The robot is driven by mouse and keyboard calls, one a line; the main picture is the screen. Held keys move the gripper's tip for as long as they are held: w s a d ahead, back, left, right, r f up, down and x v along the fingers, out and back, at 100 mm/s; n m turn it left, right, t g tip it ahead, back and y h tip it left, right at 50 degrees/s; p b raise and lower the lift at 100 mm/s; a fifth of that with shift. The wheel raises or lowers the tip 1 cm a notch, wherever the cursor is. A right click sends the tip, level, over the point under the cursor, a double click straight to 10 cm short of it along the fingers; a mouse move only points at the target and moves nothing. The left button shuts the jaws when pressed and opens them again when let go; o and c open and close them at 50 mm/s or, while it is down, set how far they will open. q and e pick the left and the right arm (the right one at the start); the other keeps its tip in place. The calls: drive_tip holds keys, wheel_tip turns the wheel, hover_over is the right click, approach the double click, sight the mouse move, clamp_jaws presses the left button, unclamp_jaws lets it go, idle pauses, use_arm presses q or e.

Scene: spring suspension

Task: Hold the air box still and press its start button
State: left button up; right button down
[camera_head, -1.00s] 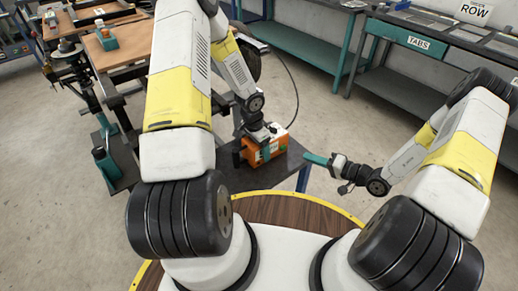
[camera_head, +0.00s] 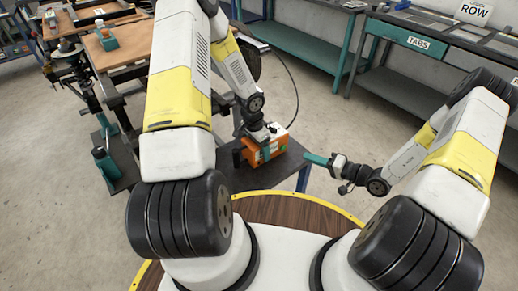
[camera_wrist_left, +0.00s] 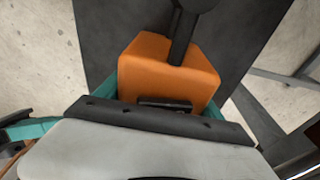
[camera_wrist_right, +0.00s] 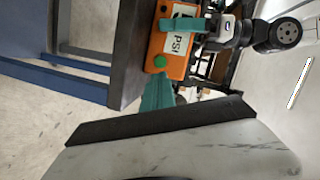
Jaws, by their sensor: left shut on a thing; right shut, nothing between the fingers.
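The air box (camera_head: 276,147) is an orange case with a white label, on a small dark table. My left gripper (camera_head: 265,147) is shut on it from above, with a teal finger across the labelled face. The left wrist view shows the orange box (camera_wrist_left: 150,70) between the teal fingers. In the right wrist view the box (camera_wrist_right: 155,46) shows a "PSI" label and a round green button (camera_wrist_right: 160,61). My right gripper (camera_head: 315,159) is shut and empty, to the right of the box. Its teal fingertips (camera_wrist_right: 158,80) appear close to the button; contact cannot be told.
The dark table (camera_head: 230,180) has a blue leg and some bare top around the box. A black hose or handle (camera_wrist_left: 183,35) runs over the box. Workbenches (camera_head: 400,85) stand at the back right, and a shock-absorber stand (camera_head: 90,90) at the left. The floor between is clear.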

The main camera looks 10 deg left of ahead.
sight(283, 148)
idle(0.8)
drive_tip(key=s+g+h, duration=0.1)
drive_tip(key=s+f+g+h, duration=0.1)
drive_tip(key=h, duration=0.1)
drive_tip(key=s+g+h, duration=0.1)
drive_tip(key=shift+s+a+f+m+g+h, duration=0.2)
drive_tip(key=shift+a+f+m+g+h, duration=0.1)
drive_tip(key=shift+h, duration=0.1)
drive_tip(key=shift+w+a, duration=3)
drive_tip(key=shift+a, duration=0.2)
drive_tip(key=shift+w+a, duration=0.25)
drive_tip(key=shift+a, duration=0.05)
